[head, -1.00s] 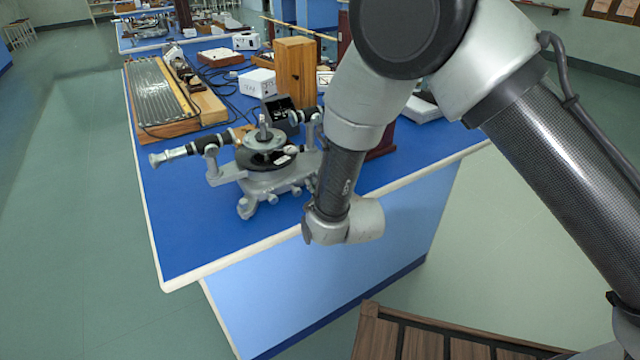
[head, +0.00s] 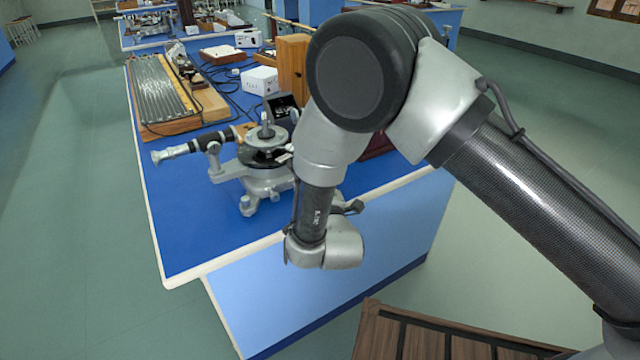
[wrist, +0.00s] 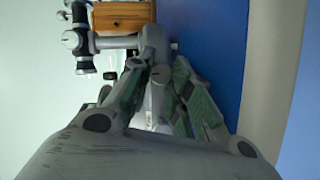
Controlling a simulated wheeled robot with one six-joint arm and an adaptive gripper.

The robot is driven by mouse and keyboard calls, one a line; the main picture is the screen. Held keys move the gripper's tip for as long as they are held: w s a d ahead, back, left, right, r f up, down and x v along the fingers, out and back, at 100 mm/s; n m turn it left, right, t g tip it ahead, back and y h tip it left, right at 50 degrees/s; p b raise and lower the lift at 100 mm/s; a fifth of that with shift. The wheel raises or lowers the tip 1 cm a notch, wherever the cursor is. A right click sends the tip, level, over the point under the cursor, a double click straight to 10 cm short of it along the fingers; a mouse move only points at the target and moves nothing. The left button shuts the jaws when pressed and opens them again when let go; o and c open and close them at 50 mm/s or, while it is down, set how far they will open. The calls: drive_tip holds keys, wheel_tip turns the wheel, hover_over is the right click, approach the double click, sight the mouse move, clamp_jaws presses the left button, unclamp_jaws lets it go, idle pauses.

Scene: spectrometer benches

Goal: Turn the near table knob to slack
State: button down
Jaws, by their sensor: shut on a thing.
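The spectrometer (head: 262,182) stands on the near end of the blue bench, with a black round table and a telescope tube (head: 185,150) pointing left. My wrist hides its right side in the head view. In the wrist view the grey spectrometer body (wrist: 154,40) lies straight ahead, with the telescope (wrist: 80,42) at upper left. My gripper (wrist: 160,72) has its fingers closed in on a small grey part at the spectrometer, which I take for the near table knob. The fingers hide most of it, so its turn position cannot be seen. My fingertips are hidden in the head view.
A white box (head: 259,81), a wooden cabinet (head: 292,68) and a ribbed board (head: 165,93) stand farther back on the bench (head: 205,240). The bench's front left corner is clear. A dark wooden slatted piece (head: 400,335) is at the bottom.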

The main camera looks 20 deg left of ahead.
drive_tip(key=shift+f+n, duration=0.1)
drive_tip(key=shift+n, duration=0.2)
drive_tip(key=c, duration=1.3)
unclamp_jaws()
